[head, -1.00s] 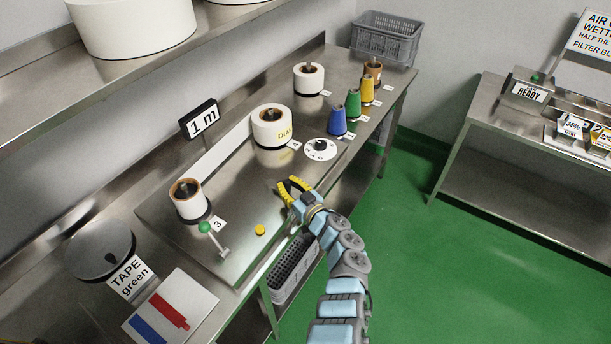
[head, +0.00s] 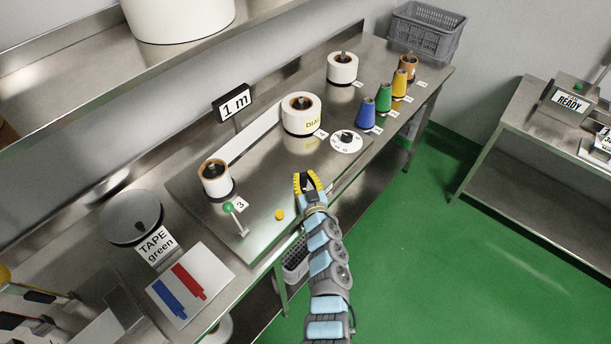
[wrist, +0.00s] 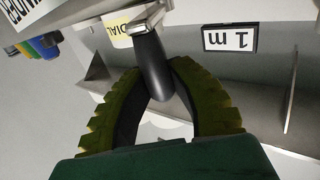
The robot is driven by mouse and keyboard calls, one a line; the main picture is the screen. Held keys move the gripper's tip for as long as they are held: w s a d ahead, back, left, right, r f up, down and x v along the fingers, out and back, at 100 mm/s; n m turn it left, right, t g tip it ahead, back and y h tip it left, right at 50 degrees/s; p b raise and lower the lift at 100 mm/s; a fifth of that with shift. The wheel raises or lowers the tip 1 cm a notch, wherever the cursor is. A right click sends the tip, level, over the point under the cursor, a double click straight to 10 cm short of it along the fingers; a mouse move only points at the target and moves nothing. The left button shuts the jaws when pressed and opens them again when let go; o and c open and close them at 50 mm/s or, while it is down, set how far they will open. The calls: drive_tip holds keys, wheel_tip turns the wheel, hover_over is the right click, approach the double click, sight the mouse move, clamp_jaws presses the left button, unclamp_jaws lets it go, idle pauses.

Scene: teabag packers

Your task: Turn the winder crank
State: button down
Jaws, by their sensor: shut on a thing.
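My gripper (head: 306,180) has yellow ribbed fingers and is at the front edge of the steel bench, in front of the dial. In the wrist view, the fingers (wrist: 157,88) are shut around a smooth dark crank handle (wrist: 152,60). The handle joins a pale metal crank arm (wrist: 138,22) at its upper end. In the head view the fingers mostly hide the crank. The winder's other parts cannot be made out clearly.
A lever with a green knob (head: 229,207) and a yellow button (head: 279,215) are left of my gripper. A white dial (head: 347,142), white spools (head: 301,114) and coloured cones (head: 366,112) stand behind. A "1 m" sign (head: 234,103) stands at the back. Open floor (head: 450,265) is at right.

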drive_tip(key=c, duration=0.9)
unclamp_jaws()
drive_tip(key=shift+s, duration=0.15)
drive_tip(key=shift+s+d+f, duration=0.15)
drive_tip(key=shift+s+d, duration=0.1)
drive_tip(key=shift+s, duration=1.2)
drive_tip(key=shift+s+d, duration=0.2)
drive_tip(key=shift+s, duration=0.25)
drive_tip(key=shift+s+d, duration=0.25)
drive_tip(key=shift+s, duration=1.05)
drive_tip(key=shift+s+d, duration=0.3)
drive_tip(key=shift+s, duration=0.95)
drive_tip(key=shift+s+d, duration=0.25)
drive_tip(key=shift+s, duration=1.05)
